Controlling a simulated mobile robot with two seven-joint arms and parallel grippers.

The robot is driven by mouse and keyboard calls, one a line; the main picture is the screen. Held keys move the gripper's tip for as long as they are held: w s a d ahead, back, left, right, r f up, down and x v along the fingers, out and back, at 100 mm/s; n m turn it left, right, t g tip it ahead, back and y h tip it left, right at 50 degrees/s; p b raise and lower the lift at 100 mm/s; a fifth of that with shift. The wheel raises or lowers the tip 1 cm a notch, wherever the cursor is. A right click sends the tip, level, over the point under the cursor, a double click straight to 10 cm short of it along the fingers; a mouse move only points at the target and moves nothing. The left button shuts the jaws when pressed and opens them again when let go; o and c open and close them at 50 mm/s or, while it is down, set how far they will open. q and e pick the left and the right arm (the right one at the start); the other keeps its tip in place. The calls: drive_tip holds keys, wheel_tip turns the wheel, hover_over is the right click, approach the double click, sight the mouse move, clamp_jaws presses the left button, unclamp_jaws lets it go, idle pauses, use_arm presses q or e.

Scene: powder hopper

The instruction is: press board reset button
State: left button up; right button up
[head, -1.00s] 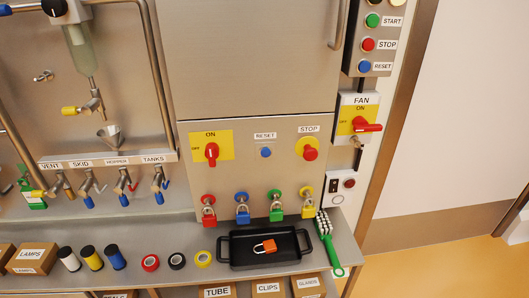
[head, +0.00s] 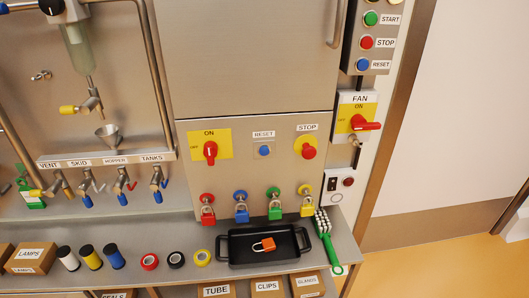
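A blue reset button (head: 264,151) sits on the lower steel panel under a RESET label (head: 263,134). To its left is a red rotary switch (head: 210,151) on a yellow ON/OFF plate. To its right is a red stop button (head: 308,151) on a yellow disc. A second blue button (head: 363,65), also labelled RESET, is on the control box at the upper right, below a red STOP button (head: 367,43) and a green START button (head: 371,19). Neither of my grippers shows in the head view.
Red, blue, green and yellow padlocks hang below the panel. A black tray (head: 252,260) with an orange padlock (head: 264,245) and a green-handled brush (head: 328,243) lie on the shelf. A FAN switch (head: 362,123) is at the right. The floor at the right is clear.

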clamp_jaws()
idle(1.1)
